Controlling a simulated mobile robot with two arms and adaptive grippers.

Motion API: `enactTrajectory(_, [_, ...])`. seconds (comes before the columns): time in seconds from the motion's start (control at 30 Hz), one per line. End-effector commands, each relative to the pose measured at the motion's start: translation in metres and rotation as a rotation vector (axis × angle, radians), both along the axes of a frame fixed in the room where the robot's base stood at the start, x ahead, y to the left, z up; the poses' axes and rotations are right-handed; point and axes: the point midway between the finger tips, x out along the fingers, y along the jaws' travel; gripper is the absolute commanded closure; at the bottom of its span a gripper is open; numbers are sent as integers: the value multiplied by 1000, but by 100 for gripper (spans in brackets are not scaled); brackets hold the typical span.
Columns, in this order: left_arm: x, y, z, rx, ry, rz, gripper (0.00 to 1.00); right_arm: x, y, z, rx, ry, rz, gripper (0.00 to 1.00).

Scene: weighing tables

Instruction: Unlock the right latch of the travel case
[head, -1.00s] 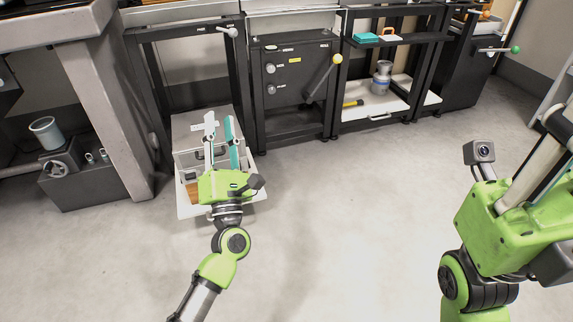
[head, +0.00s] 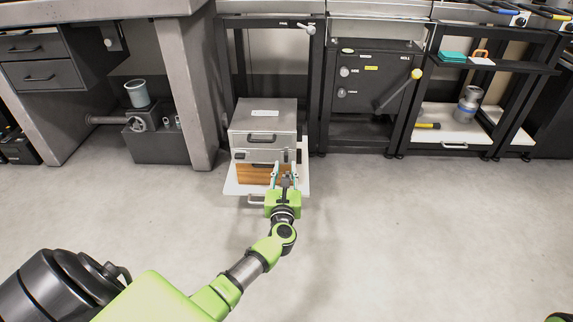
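The travel case (head: 262,119) is a silver metal box with a dark handle on its front. It sits low on a pale pull-out tray (head: 236,186), above a wood-coloured front. My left gripper (head: 288,168) is in front of the case's lower right part, fingers pointing at it and apart, with nothing seen held between them. Small dark details show on the case front near the fingers. The right latch is too small and partly covered to tell its state, and contact is unclear.
A thick grey table leg (head: 184,95) stands left of the case. To the right are a black cabinet (head: 370,92) with a yellow-knobbed lever (head: 398,90) and a shelf (head: 484,64). The floor in front is clear.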

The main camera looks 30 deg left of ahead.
Motion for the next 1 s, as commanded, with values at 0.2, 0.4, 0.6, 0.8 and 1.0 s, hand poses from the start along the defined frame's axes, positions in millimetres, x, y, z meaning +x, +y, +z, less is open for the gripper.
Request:
enactTrajectory(0.2, [31,18,-2,2,0,-1,74,-11,1,3,-4,-48,-3,74])
enactTrajectory(0.4, [41,25,-1,2,1,-1,74,-15,2,7,-6,-64,-5,74])
enactTrajectory(0.6, [42,25,0,1,1,-1,74,-15,2,8,-7,-65,-5,74])
enactTrajectory(0.8, [42,25,0,1,1,-1,100,-15,2,8,-7,-65,-5,74])
enactTrajectory(1.0, [42,25,0,3,2,-1,100,-15,2,8,-7,-65,-5,74])
